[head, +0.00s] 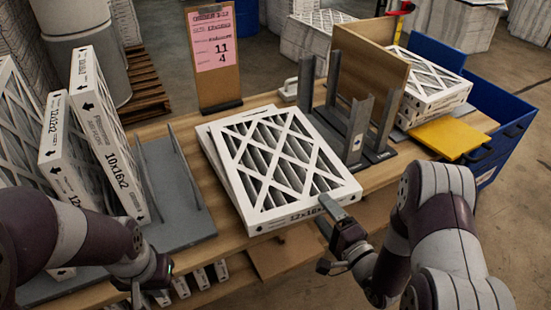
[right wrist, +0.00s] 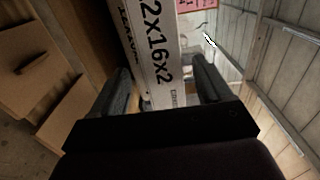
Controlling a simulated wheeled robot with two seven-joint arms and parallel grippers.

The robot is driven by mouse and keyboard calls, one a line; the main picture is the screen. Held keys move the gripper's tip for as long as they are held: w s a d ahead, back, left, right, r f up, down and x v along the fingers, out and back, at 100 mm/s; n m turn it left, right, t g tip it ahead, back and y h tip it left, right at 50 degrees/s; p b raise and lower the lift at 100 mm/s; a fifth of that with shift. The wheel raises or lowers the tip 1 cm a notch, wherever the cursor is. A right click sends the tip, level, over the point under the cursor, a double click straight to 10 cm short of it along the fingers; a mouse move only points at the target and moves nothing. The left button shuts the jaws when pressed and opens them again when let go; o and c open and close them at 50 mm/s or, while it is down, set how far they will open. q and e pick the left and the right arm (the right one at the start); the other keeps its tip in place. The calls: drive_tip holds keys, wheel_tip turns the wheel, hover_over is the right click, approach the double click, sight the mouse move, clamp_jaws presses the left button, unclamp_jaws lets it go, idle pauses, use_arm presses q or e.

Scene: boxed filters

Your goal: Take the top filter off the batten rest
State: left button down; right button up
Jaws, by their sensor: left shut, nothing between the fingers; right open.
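The top filter (head: 290,160), a white-framed pleated panel marked 12x16, lies flat on the table's middle. Another white filter (head: 213,150) shows under it, offset to the left. I cannot make out the battens beneath. My right gripper (head: 331,217) is open at the top filter's near right corner, one finger over the rim and the other lower. In the right wrist view the printed filter edge (right wrist: 155,45) lies between the open fingers (right wrist: 165,85); I cannot tell if they touch it.
Upright filters (head: 108,140) stand in a grey rack (head: 180,195) on the left. A clipboard (head: 213,55) stands behind. A grey slotted stand (head: 358,135) with a brown board (head: 365,72) is right of the stack. Further right are stacked filters (head: 430,85), a yellow plate (head: 448,137) and a blue bin (head: 490,120).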

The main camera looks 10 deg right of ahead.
sight(311, 196)
drive_tip(key=x, duration=0.6)
drive_tip(key=shift+w+a+r, duration=0.1)
drive_tip(key=shift+w+a, duration=0.05)
drive_tip(key=shift+a, duration=0.05)
drive_tip(key=shift+d, duration=0.15)
drive_tip(key=shift+c, duration=0.6)
drive_tip(key=c, duration=1)
drive_tip(key=shift+c, duration=0.2)
drive_tip(key=shift+r, duration=0.1)
